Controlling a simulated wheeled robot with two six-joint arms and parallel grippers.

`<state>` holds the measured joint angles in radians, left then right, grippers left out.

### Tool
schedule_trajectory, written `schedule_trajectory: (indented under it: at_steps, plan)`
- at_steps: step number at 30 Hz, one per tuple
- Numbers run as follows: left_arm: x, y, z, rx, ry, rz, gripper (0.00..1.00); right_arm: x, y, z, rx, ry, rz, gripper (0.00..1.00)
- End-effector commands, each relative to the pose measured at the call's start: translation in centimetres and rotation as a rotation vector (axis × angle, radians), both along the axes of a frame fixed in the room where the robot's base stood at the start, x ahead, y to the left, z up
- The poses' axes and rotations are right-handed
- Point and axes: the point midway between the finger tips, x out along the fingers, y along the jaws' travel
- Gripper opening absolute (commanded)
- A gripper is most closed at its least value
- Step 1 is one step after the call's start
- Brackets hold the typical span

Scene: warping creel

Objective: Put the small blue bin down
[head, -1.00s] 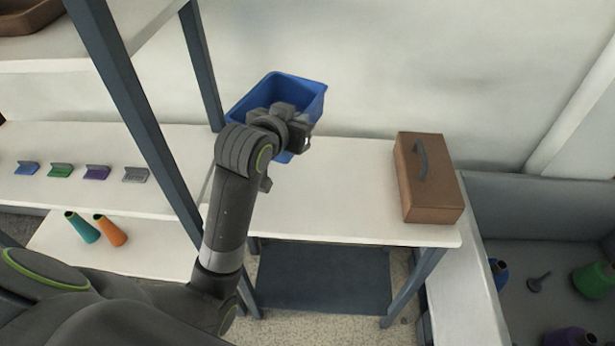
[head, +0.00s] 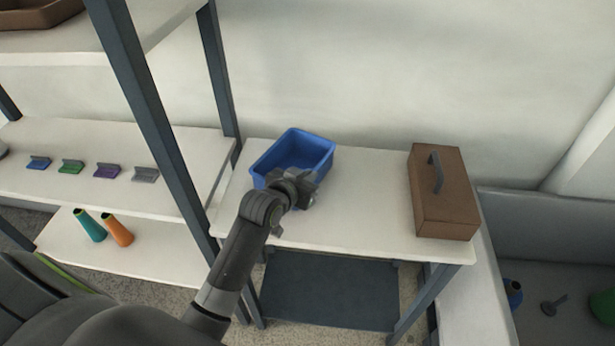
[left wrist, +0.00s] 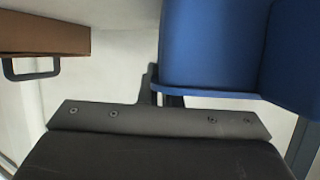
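The small blue bin (head: 312,150) is upright and looks empty, at the left part of the white table (head: 360,215). My left gripper (head: 300,185) is at its near wall, and the wrist hides part of that wall. In the left wrist view the bin (left wrist: 210,50) fills the upper right, with its rim at the gripper's fingers (left wrist: 165,98). The gripper appears shut on the bin's wall. The bin appears at or very near the tabletop; its underside is hidden. My right gripper is not in view.
A brown case (head: 445,200) with a dark handle stands on the table's right side. A shelf rack's dark post (head: 150,120) rises left of the table. The table's middle is clear. A grey bin with cones stands at the far right.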

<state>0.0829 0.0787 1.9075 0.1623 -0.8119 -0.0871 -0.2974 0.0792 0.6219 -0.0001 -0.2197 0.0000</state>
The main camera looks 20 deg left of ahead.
Motion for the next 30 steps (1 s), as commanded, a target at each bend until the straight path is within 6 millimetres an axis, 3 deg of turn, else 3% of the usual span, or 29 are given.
schedule_trajectory:
  at_steps: [11, 17, 30]
  plan:
    - [0.05, -0.01, -0.41, 0.001, -0.003, -0.001, 0.0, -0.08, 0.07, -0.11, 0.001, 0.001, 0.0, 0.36]
    - [0.03, -0.01, -0.47, 0.001, -0.002, 0.0, 0.26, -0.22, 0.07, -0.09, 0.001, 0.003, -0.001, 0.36]
    - [-0.65, 0.08, 0.08, 0.001, -0.002, 0.0, 0.26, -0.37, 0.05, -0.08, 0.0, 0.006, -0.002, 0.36]
